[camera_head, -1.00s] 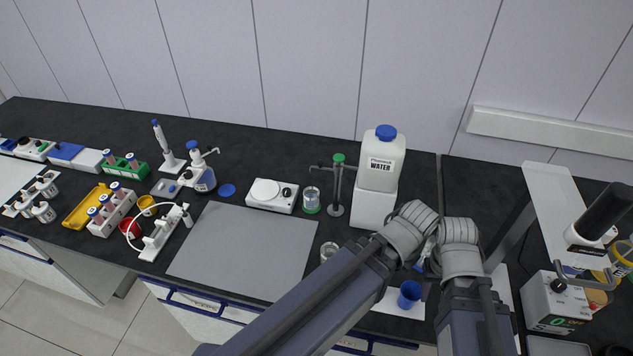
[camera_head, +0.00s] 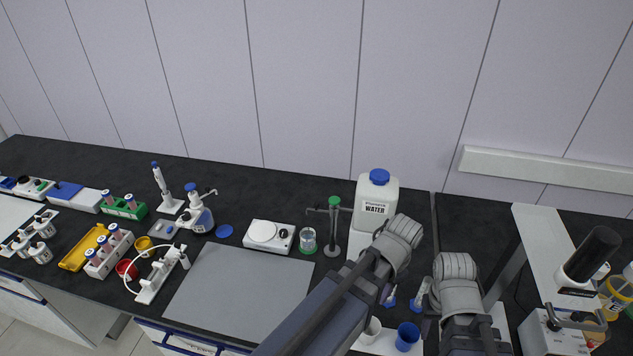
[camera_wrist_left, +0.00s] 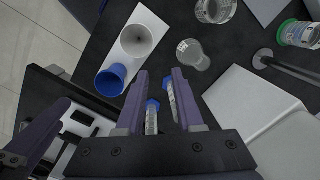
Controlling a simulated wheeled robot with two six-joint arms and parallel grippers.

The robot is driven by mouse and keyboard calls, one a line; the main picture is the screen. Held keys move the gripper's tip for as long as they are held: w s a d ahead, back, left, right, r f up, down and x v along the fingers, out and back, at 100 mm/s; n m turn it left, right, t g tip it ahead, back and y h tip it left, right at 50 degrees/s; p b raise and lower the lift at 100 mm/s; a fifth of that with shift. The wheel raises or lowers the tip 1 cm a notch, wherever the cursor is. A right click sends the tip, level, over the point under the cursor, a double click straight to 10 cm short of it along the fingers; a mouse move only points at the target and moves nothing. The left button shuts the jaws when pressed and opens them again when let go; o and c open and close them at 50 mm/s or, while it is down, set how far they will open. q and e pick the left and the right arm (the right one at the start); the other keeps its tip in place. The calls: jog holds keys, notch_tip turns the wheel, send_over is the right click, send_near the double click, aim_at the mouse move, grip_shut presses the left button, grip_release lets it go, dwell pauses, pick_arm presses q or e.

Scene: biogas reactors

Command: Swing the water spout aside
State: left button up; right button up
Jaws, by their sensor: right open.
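The white water container (camera_head: 374,203) with a blue cap stands at the back, right of centre. Left of it, a dark post (camera_head: 333,230) with a green top bears a thin horizontal arm, apparently the water spout (camera_head: 318,210).
A flask (camera_wrist_left: 193,55) shows in the left wrist view. A white hotplate (camera_head: 268,236) and grey mat (camera_head: 240,290) lie left of the post. A raised shelf (camera_head: 545,245) stands right.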

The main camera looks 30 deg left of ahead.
pick_arm(q)
jog(key=shift+o, duration=0.3)
jog(key=w+a+r+m+p, duration=0.7)
jog(key=w+a+r, duration=0.2)
jog(key=w+a, duration=0.2)
jog(key=shift+w+a+h+p, duration=0.3)
jog(key=shift+w+a, duration=0.1)
jog(key=shift+a, duration=0.85)
notch_tip(320, 180, up, 4)
jog(key=m+p, duration=0.4)
jog(key=m, duration=0.3)
send_over(316, 203)
jog(key=shift+d, duration=0.35)
jog(key=shift+w+a+m, duration=0.1)
jog(key=shift+a+m, duration=0.2)
jog(key=shift+a, duration=0.1)
pick_arm(e)
notch_tip(316, 203, up, 13)
pick_arm(q)
jog(key=shift+f, duration=0.15)
notch_tip(316, 203, down, 9)
jog(key=b, duration=0.9)
pick_arm(e)
notch_tip(316, 203, down, 9)
pick_arm(q)
jog(key=shift+w+r, duration=0.1)
jog(key=shift+r, duration=0.1)
pick_arm(e)
jog(key=shift+r, duration=0.15)
